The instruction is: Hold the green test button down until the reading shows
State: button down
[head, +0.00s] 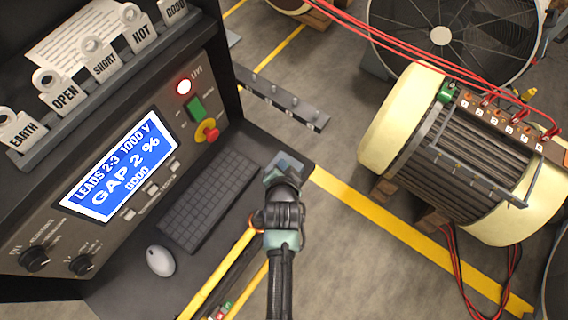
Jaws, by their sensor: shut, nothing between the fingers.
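The blue screen (120,166) reads "LEADS 2-3 1000 V" and "GAP 2 %", with a row of small marks below. My gripper (284,163) is shut and empty, over the right end of the cabinet's shelf. It is apart from the green button, to its right and lower in the picture. The fingertips are small and partly hidden by the wrist.
A red and yellow stop knob (207,131) sits just below the green button. A keyboard (207,203) and mouse (160,261) lie on the shelf. A motor stator (450,150) with red leads stands right.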

dwell(0.8)
jog(key=shift+r+p, duration=0.8)
jog(key=shift+r, duration=0.05)
notch_tip(320, 180, up, 5)
jog(key=p, duration=0.4)
jog(key=shift+p, duration=0.35)
